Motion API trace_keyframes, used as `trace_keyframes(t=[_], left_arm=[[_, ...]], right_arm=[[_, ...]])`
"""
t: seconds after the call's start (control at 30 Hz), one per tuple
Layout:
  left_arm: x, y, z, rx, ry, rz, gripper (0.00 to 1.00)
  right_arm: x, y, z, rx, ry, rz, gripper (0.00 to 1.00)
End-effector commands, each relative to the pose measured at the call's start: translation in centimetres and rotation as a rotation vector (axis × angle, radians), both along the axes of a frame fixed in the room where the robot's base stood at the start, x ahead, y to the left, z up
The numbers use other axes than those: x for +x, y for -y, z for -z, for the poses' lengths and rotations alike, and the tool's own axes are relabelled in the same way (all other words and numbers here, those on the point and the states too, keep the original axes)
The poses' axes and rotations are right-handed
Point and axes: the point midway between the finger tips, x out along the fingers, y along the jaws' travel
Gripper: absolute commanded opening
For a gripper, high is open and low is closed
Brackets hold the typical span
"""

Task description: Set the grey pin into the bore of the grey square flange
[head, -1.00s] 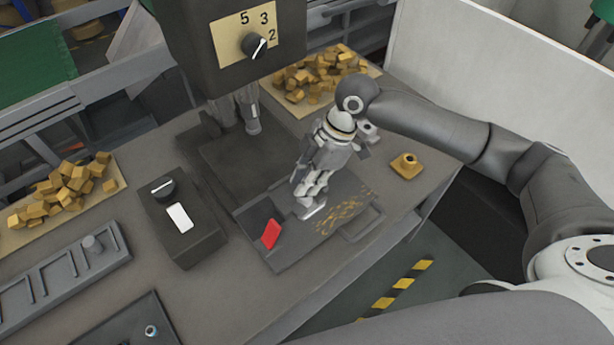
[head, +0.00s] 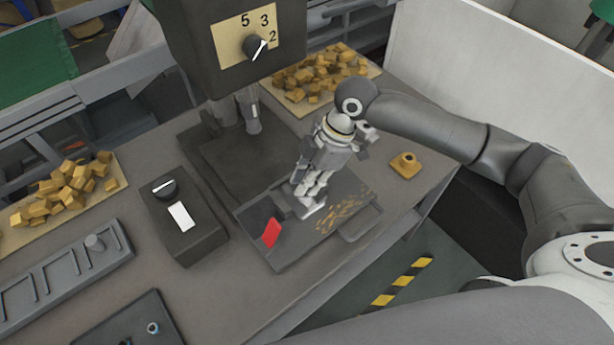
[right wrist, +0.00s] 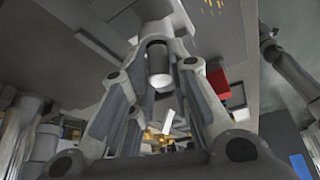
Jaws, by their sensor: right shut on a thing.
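My right gripper (head: 310,198) is low over the dark tray on the bench. It is shut on the grey pin, a short cylinder with a pale end face, seen between the fingers in the right wrist view (right wrist: 159,62). In the head view the fingers hide most of the pin. A light grey piece (head: 368,130), probably the grey square flange, sits on the bench behind the gripper, partly hidden by my right arm; its bore is not clear. The pin is apart from it. My left gripper is not in view.
The tray (head: 283,256) has a red piece (head: 271,232) and yellow chips. A yellow square flange (head: 405,165) stands right of it. A dark switch box (head: 190,235) and a grey slotted rack (head: 60,280) are at left. A machine head (head: 240,50) overhangs the back.

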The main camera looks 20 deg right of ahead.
Motion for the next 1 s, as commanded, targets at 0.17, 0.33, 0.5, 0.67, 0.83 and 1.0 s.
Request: trace_keyframes(t=[0.17, 0.33, 0.5, 0.67, 0.83, 1.0], left_arm=[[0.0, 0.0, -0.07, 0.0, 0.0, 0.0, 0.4], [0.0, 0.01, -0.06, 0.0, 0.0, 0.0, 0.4], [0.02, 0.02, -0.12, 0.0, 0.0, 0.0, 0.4], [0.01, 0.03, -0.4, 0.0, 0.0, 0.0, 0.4], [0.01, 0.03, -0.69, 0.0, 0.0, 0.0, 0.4], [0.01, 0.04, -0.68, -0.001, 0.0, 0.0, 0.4]], right_arm=[[-0.01, -0.01, 0.06, 0.0, 0.0, 0.0, 0.0], [-0.01, 0.0, 0.06, 0.0, 0.0, 0.0, 0.0], [0.0, 0.0, 0.05, 0.0, 0.0, 0.0, 0.0], [-0.03, 0.0, 0.14, 0.0, -0.001, 0.001, 0.0], [0.0, 0.03, 0.35, -0.001, -0.001, 0.001, 0.0], [0.02, 0.02, 0.46, -0.001, 0.0, 0.0, 0.0]])
